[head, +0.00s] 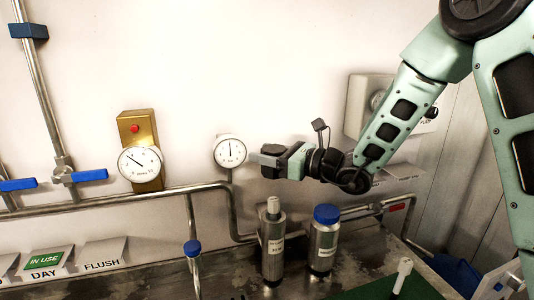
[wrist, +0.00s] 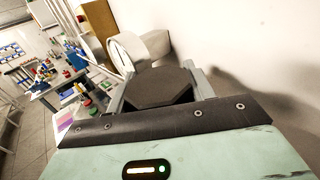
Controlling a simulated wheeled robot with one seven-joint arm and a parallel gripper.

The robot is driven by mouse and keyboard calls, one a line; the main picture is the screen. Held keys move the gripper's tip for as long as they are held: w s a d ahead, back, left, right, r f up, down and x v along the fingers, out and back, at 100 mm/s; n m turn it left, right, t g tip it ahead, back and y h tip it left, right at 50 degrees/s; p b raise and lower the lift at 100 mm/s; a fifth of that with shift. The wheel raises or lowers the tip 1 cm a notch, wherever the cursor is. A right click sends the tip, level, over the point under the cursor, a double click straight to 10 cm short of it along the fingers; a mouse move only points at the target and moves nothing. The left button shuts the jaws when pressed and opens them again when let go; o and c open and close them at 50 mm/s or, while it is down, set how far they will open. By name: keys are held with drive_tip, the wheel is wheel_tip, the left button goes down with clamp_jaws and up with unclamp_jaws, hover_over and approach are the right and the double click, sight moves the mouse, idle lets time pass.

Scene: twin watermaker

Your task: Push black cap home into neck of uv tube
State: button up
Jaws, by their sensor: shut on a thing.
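The black cap (wrist: 160,86), dark and many-sided, sits between my fingers in the wrist view. My gripper (head: 268,160) is shut on it, pointing left in front of the wall, right beside or in front of a white gauge. In the head view the cap is hard to tell from the dark fingers. Two steel cylinders stand below on the metal counter. The left one (head: 272,245) has a narrow pale top; the right one (head: 322,245) has a blue cap. Their labels are too small to read, so I cannot tell which, if either, is the uv tube.
A round gauge (head: 229,151) and a brass-backed gauge (head: 140,163) are on the wall. A steel pipe (head: 110,200) with blue valve handles runs along it. A green mat (head: 390,287) bears a white upright piece (head: 402,274).

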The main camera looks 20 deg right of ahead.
drive_tip(key=b, duration=0.6)
hover_over(268, 210)
drive_tip(key=w, duration=0.1)
wheel_tip(268, 210, down, 6)
drive_tip(key=shift+w+d+r, duration=0.1)
drive_tip(key=shift+d, duration=0.05)
drive_tip(key=shift+b, duration=0.65)
idle(1.4)
drive_tip(key=shift+f+b, duration=3.35)
drive_tip(key=shift+f, duration=0.05)
drive_tip(key=o, duration=0.9)
drive_tip(key=b+v, duration=0.3)
drive_tip(key=v, duration=1.4)
drive_tip(key=shift+d+r, duration=0.15)
